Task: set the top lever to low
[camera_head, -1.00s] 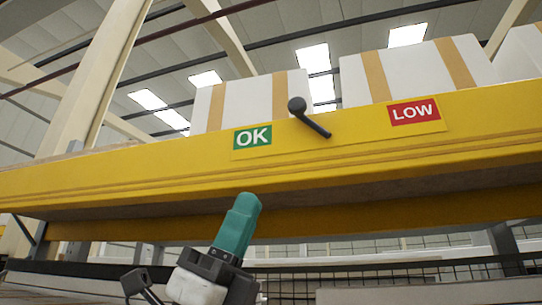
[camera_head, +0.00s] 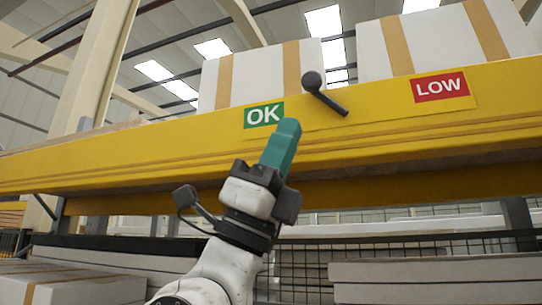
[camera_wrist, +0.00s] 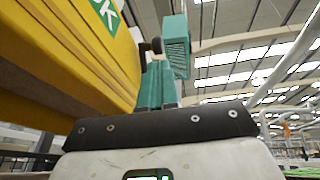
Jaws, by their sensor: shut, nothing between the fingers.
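The black lever (camera_head: 331,101) is on the yellow shelf beam, between the green OK label (camera_head: 263,115) and the red LOW label (camera_head: 440,87). Its round knob is at the upper left, nearer OK, and its arm slants down to the right. My gripper (camera_head: 289,124) has teal fingers, shut and empty. In the head view its tips show below and left of the knob, over the beam, with a gap in the picture. In the wrist view the fingers (camera_wrist: 172,50) point up, and the dark lever (camera_wrist: 156,45) shows partly hidden beside them. I cannot tell the depth between them.
The yellow beam (camera_head: 400,140) runs across the view. White taped boxes (camera_head: 245,78) stand on the shelf behind it. Below are a mesh fence (camera_head: 305,275) and pale stacked boards (camera_head: 430,280). The beam face between lever and LOW is clear.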

